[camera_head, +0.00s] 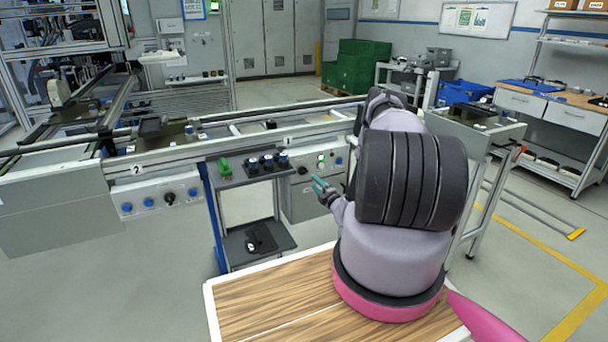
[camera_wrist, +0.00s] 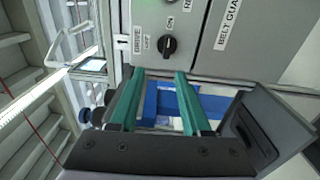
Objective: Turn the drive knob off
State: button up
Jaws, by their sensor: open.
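The drive knob (camera_wrist: 168,46) is a black rotary knob on a light grey panel (camera_wrist: 195,30). In the wrist view it sits just beyond my fingertips, beside labels reading "DRIVE" and "ON". I cannot tell for sure which label its pointer faces. In the head view a small dark knob (camera_head: 303,170) shows on the panel marked 1, left of the lit green indicators (camera_head: 321,158). My gripper (camera_wrist: 158,73) is open with two teal fingers and nothing between them. In the head view my gripper (camera_head: 319,187) is in front of this panel, slightly below and right of the knob.
A shelf (camera_head: 245,174) with dark blue-topped items and a green object stands left of the panel. Another panel (camera_head: 155,195), marked 2, carries blue knobs and a black one. The conveyor (camera_head: 200,145) runs behind. A blue bar (camera_wrist: 170,103) shows behind my fingers.

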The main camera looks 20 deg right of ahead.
aim_at(305, 173)
jog(key=shift+m+h, duration=0.3)
jog(key=w, duration=0.7)
jog(key=w+f, duration=0.1)
jog(key=w, duration=0.2)
jog(key=shift+w+d+f, duration=0.1)
jog(key=shift+w, duration=0.2)
grip_shut()
